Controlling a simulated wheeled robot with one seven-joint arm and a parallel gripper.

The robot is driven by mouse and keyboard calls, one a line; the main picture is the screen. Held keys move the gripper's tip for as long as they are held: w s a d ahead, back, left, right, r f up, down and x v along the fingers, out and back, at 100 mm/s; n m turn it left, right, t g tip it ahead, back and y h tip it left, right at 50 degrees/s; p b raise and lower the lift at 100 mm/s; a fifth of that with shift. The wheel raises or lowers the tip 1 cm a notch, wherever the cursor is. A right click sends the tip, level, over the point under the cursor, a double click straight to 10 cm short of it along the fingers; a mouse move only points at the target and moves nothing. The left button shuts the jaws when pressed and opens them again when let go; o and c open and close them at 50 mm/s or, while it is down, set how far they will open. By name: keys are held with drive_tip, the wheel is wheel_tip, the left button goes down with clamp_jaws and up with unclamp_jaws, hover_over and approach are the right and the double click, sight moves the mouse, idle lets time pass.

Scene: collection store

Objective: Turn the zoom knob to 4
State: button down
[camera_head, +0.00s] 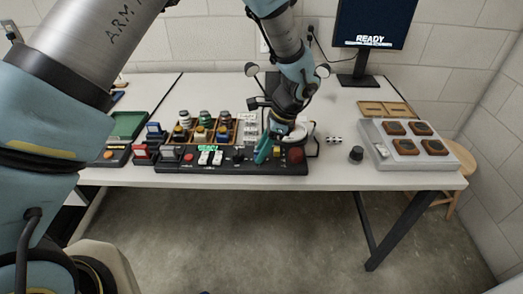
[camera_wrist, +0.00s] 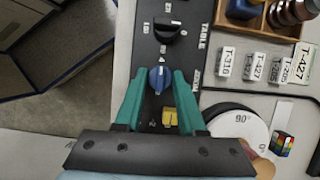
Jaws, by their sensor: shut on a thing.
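The zoom knob (camera_wrist: 160,79) is blue and sits on a black control panel (camera_wrist: 144,40), beside the printed word ZOOM in the wrist view. A white pointer mark shows on it toward the top of the picture; the small scale digits around it are hard to read. My gripper (camera_wrist: 158,78) has its two teal fingers on either side of the knob, shut on it. In the head view my gripper (camera_head: 264,153) reaches down to the right part of the panel and hides the knob.
A round white turntable (camera_wrist: 238,128) marked 90° lies close to the right finger. A wooden rack (camera_head: 211,134) of bottles stands behind the panel. A grey tray (camera_head: 383,154) lies farther right.

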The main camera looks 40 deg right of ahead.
drive_tip(key=shift+m, duration=0.3)
drive_tip(key=c, duration=0.5)
unclamp_jaws()
drive_tip(key=b+v, duration=0.2)
drive_tip(key=v, duration=0.8)
drive_tip(key=shift+s+r, duration=0.25)
drive_tip(key=shift+r, duration=0.1)
